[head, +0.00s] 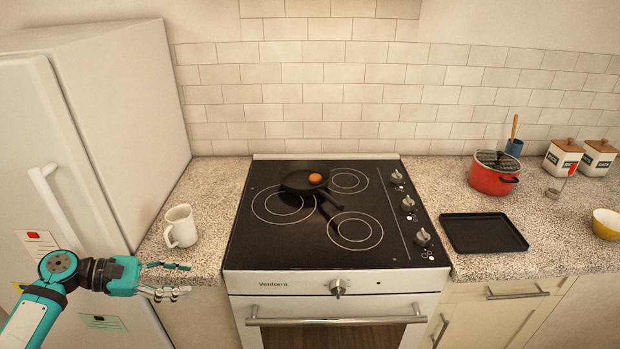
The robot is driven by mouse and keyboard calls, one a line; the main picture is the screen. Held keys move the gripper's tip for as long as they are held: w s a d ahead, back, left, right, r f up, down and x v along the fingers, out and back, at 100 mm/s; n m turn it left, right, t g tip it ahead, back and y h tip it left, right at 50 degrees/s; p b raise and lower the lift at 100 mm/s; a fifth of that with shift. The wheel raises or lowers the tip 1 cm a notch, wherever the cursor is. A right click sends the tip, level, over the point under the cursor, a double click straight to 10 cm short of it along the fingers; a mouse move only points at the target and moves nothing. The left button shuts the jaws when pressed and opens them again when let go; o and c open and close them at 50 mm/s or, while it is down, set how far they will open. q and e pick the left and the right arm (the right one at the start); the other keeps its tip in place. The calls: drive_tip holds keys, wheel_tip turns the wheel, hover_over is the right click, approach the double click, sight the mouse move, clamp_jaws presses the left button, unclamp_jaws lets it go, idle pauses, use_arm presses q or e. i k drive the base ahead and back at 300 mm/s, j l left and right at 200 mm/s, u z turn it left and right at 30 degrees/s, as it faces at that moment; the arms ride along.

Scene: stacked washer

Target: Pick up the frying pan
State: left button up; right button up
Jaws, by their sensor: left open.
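A small black frying pan (298,182) sits on the black stovetop, toward its back left. Its handle (329,199) points toward the front right. A round orange-brown thing (315,178), perhaps an egg yolk, shows in the pan. My left gripper (178,279) is at the lower left, open and empty, in front of the counter's edge. It is apart from the pan, to the left and nearer to me. My right gripper is not in view.
A white fridge (98,150) is at the left. A black tray (483,233) and a red pot (494,174) are on the right counter. The stovetop's front is clear.

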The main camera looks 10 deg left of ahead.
sight(293, 176)
drive_tip(key=i, duration=1.25)
